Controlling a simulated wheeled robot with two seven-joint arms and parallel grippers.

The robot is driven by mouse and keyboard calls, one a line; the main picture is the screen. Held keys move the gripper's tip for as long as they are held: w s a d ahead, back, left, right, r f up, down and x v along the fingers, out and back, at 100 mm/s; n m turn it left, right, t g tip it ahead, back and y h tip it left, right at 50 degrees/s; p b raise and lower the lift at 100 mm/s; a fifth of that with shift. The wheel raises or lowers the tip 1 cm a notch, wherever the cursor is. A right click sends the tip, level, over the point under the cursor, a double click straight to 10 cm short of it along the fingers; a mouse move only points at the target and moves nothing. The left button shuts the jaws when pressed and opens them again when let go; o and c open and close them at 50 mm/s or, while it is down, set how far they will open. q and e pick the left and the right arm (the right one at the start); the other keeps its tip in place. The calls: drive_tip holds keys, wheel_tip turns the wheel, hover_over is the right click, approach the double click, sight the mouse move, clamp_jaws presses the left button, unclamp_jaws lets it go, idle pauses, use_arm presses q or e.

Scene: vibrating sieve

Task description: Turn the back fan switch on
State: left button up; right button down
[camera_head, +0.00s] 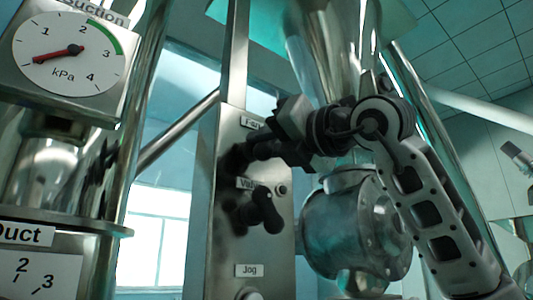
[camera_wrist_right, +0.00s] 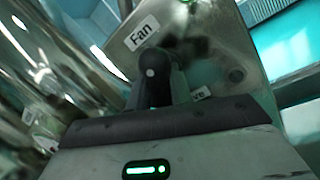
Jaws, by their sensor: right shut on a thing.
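The steel control panel (camera_head: 228,270) stands upright in the middle of the head view. Its "Fan" label (camera_head: 251,123) is at the top. My right gripper (camera_head: 264,150) reaches in from the right just below this label. In the right wrist view the black fan switch (camera_wrist_right: 152,68), with a pale dot on its end, sits between the fingertips below the "Fan" label (camera_wrist_right: 142,32). The gripper is shut on this switch; the head view mostly hides the switch. A green light (camera_wrist_right: 187,2) shows at the wrist view's top edge. My left gripper is not in view.
A black valve knob (camera_head: 265,210) sticks out below, under a partly covered label. A "Jog" label (camera_head: 249,270) is lower. A pressure gauge (camera_head: 70,52) is at the left. A round metal housing (camera_head: 345,230) stands close right of the panel, beside my arm.

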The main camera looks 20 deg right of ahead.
drive_tip(key=shift+m, duration=0.4)
drive_tip(key=c, duration=1.3)
unclamp_jaws()
drive_tip(key=shift+b, duration=0.3)
